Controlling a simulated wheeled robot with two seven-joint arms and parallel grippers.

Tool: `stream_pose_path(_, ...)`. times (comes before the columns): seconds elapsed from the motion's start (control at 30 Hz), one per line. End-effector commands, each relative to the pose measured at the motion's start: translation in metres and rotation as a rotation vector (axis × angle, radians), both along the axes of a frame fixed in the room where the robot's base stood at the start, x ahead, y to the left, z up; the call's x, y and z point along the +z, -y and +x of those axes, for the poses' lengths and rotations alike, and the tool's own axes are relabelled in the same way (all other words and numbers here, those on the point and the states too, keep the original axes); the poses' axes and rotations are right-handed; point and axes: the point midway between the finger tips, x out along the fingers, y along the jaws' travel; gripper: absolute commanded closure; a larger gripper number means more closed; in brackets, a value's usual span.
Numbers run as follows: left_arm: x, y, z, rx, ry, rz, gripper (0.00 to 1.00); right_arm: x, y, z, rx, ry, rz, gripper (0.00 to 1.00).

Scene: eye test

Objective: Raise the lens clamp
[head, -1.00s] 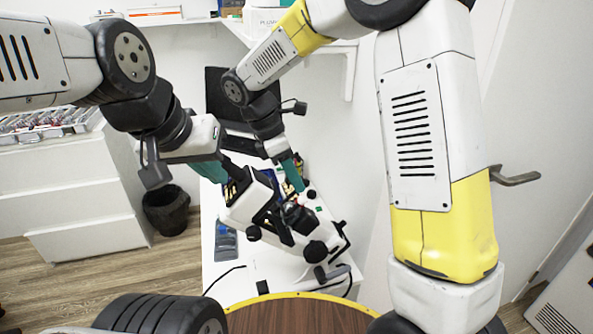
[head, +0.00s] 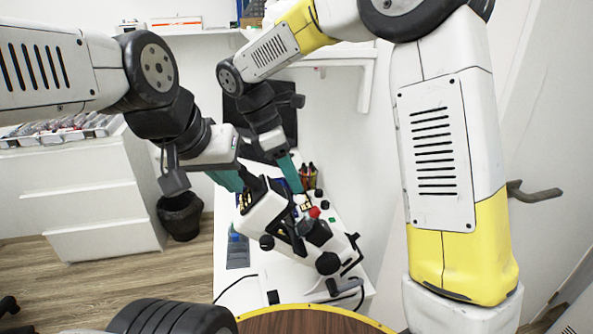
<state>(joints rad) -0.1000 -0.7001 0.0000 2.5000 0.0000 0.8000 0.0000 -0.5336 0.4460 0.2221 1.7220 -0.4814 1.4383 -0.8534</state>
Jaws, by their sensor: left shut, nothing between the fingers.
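A white and black tabletop optical instrument (head: 264,212) stands tilted in the picture on a white table (head: 240,292). It has black knobs and a red knob (head: 314,212). I cannot pick out the lens clamp for certain; the instrument's middle is small and partly crowded by dark parts. My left gripper (head: 230,181), with teal fingers, is shut and empty at the upper left of the instrument, its tips partly hidden behind the white housing. My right gripper (head: 291,175), also teal-fingered, points down over the instrument's middle; whether its fingers are apart does not show.
A dark screen (head: 232,112) stands behind the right gripper. A blue-grey device (head: 238,252) lies on the table left of the instrument. A black bin (head: 180,216) stands on the floor by white drawers (head: 100,215). A wall shelf (head: 345,55) is above; a door handle (head: 533,192) is at right.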

Motion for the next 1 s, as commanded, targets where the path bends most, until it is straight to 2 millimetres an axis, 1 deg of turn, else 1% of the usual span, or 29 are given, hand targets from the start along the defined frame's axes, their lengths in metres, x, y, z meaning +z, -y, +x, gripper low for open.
stream_pose_path(0.07, 0.0, 0.0, 0.0, 0.0, 0.0, 0.0, 1.0, 0.0, 0.0, 0.0, 0.0, -0.001, 0.0, 0.62)
stream_pose_path(0.17, 0.0, 0.0, 0.0, 0.0, 0.0, 0.0, 1.0, 0.006, -0.003, 0.001, 0.0, 0.0, 0.0, 0.62)
stream_pose_path(0.5, 0.0, 0.0, 0.0, 0.0, 0.0, 0.0, 1.0, 0.056, -0.025, 0.002, 0.001, 0.002, 0.003, 0.62)
stream_pose_path(0.6, 0.0, 0.0, 0.0, 0.0, 0.0, 0.0, 1.0, 0.066, -0.029, 0.002, 0.001, 0.002, 0.001, 0.62)
stream_pose_path(0.73, 0.0, 0.0, 0.0, 0.0, 0.0, 0.0, 1.0, 0.072, -0.031, 0.002, 0.001, 0.0, 0.0, 0.62)
stream_pose_path(1.0, 0.0, 0.0, 0.0, 0.0, 0.0, 0.0, 1.0, 0.072, -0.031, 0.002, -0.001, 0.0, 0.001, 0.62)
